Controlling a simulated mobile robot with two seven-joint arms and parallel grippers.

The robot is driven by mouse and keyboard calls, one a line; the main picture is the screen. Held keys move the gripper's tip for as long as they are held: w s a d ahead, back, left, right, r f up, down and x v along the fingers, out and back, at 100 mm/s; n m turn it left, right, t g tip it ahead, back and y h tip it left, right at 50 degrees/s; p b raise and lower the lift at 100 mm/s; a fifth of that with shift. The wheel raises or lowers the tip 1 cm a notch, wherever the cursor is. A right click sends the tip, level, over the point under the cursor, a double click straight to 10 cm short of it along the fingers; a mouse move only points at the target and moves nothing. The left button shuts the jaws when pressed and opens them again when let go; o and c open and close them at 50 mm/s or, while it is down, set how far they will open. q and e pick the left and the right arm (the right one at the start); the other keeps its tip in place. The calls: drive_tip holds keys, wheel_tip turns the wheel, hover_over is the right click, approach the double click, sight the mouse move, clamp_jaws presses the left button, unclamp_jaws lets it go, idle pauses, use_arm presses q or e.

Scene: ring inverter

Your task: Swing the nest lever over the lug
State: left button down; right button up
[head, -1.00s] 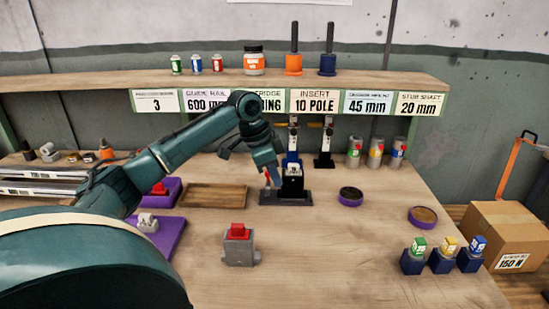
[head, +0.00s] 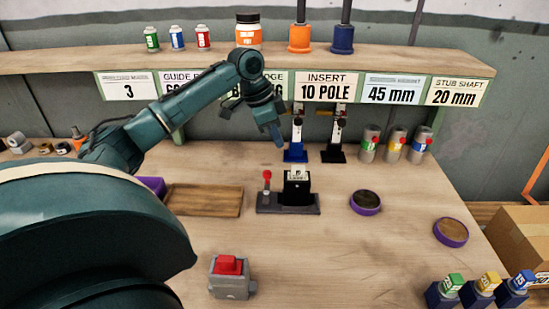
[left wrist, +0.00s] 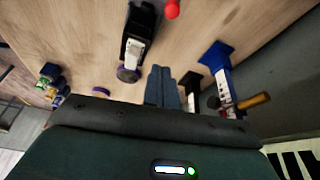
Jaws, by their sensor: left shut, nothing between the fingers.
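The nest is a dark base (head: 290,208) with a black block (head: 297,188) that holds a pale-topped piece (head: 298,172). The lever stands upright at the base's left end, apart from the block, with a red knob (head: 267,174). In the left wrist view the block (left wrist: 136,42) and the red knob (left wrist: 172,9) show at the top. My left gripper (head: 280,140) is shut and empty, above and behind the nest, touching neither. Its closed fingers (left wrist: 163,88) show in the left wrist view. I cannot make out the lug. My right gripper is out of view.
A blue stand (head: 296,145) and a black stand (head: 334,145) are close behind the nest. A wooden tray (head: 204,200) lies left, a purple-rimmed dish (head: 365,202) right. A grey block with a red top (head: 231,277) sits in front. The shelf (head: 400,69) overhangs the back.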

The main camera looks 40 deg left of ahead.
use_arm(q)
drive_tip(key=shift+w+a, duration=0.1)
idle(0.3)
hover_over(266, 186)
drive_tip(key=w+d, duration=0.3)
drive_tip(key=w, duration=0.2)
wheel_tip(266, 186, down, 10)
drive_tip(key=shift+w+d+r, duration=0.15)
drive_tip(key=shift+r, duration=0.05)
drive_tip(key=shift+s+a, duration=1)
drive_tip(key=shift+s, duration=0.1)
drive_tip(key=shift+s+a, duration=0.25)
drive_tip(key=shift+s, duration=0.15)
drive_tip(key=shift+w+p, duration=0.1)
drive_tip(key=shift+p, duration=0.2)
